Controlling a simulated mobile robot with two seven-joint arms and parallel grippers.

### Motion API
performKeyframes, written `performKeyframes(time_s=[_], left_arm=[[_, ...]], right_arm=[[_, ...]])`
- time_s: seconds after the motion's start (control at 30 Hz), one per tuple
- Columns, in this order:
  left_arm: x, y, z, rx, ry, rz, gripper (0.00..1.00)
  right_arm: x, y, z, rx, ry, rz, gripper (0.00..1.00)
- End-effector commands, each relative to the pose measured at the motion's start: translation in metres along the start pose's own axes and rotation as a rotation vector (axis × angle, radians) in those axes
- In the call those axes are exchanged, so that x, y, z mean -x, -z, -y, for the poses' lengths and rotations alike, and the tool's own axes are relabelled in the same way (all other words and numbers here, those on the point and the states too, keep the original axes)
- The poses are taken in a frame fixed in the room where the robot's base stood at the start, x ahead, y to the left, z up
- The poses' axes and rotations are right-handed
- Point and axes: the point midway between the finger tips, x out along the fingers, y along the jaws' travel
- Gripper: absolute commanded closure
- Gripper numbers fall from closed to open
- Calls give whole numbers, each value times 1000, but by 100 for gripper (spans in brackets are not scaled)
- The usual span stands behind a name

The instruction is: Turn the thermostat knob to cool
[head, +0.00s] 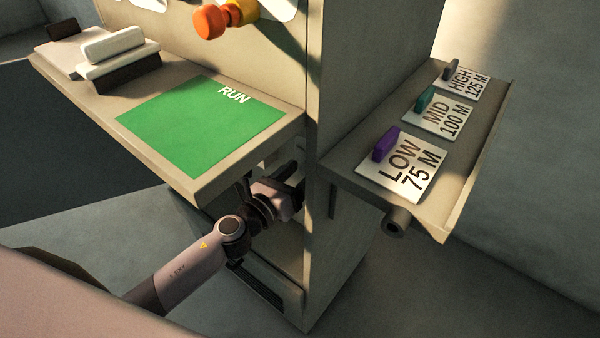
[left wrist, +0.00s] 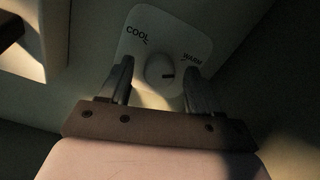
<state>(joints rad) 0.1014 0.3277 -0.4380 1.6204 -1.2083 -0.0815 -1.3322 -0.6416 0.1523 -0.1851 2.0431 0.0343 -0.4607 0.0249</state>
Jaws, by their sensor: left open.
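The thermostat is a pale plate (left wrist: 140,18) marked COOL at left and WARM at right, seen in the left wrist view. Its round pale knob (left wrist: 158,66) has a dark mark pointing right, roughly toward the WARM side. My left gripper (left wrist: 159,68) is open, with one finger on each side of the knob; whether they touch it I cannot tell. In the head view my left gripper (head: 291,184) reaches in beneath the shelf with the green RUN panel, and the thermostat is hidden there. My right gripper is not in view.
The shelf with the green RUN panel (head: 200,125) overhangs my left arm. A cabinet side edge (head: 313,230) stands just right of the gripper. A side shelf (head: 350,165) at right holds LOW, MID and HIGH cards with coloured tabs. An orange knob (head: 210,22) is above.

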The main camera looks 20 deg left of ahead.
Motion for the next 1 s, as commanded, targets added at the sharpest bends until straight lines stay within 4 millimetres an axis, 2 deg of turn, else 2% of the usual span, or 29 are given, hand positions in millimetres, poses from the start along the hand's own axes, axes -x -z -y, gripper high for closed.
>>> performKeyframes(time_s=[0.23,0.27,0.4,0.43,0.77,1.0], left_arm=[[-1,0,0,0,0,-1,37],[-1,0,0,0,0,-1,41],[-1,0,0,0,0,-1,86],[-1,0,0,0,0,-1,94],[-1,0,0,33,-1,-1,94],[0,1,0,163,-1,-1,94]], right_arm=[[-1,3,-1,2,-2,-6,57],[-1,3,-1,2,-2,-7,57],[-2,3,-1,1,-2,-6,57],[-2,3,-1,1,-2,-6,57],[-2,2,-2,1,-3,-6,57],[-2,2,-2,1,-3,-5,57]])
